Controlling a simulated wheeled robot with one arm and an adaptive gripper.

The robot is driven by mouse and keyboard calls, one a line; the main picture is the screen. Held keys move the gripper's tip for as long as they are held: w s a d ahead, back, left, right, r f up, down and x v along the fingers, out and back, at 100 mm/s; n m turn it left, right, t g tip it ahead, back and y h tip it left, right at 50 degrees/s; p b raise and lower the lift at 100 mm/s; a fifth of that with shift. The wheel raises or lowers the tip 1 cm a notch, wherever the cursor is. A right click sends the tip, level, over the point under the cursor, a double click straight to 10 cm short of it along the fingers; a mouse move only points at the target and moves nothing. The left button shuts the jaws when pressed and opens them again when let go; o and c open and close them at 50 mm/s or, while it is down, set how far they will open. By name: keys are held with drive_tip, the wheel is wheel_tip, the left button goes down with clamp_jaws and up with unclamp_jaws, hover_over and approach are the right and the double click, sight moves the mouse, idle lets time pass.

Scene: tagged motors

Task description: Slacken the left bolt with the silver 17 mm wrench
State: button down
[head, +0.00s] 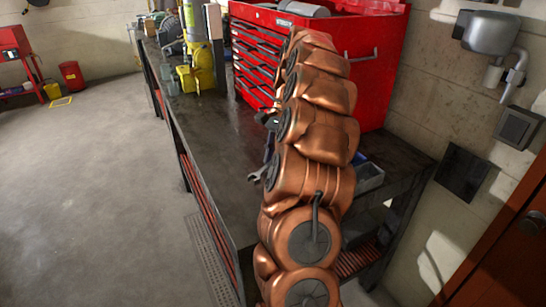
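My copper-coloured arm rises through the middle of the head view and hides much of the bench behind it. My gripper's fingers do not show. A small dark part sticks out at the arm's left side, too small to identify. Below it, the open jaw of a grey wrench (257,175) shows just left of the arm; the rest of it is mostly hidden. Its size cannot be read, and I cannot tell whether it lies on the bench or is held. A yellow machine (197,72) stands toward the bench's far end; I cannot tell whether it is a tagged motor. No left bolt can be made out.
The dark workbench (215,155) has clear top left of my arm. A red tool chest (374,83) stands on it behind the arm. A grey bin (369,178) sits right of the arm. A wall dispenser (492,32) hangs at right. The floor at left is open.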

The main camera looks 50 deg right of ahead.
drive_tip(key=shift+r, duration=0.1)
idle(0.3)
drive_tip(key=shift+r+p, duration=0.35)
drive_tip(key=shift+r, duration=0.6)
drive_tip(key=shift+r+p, duration=0.65)
drive_tip(key=shift+r, duration=0.45)
drive_tip(key=shift+r+p, duration=1.25)
drive_tip(key=shift+r, duration=0.15)
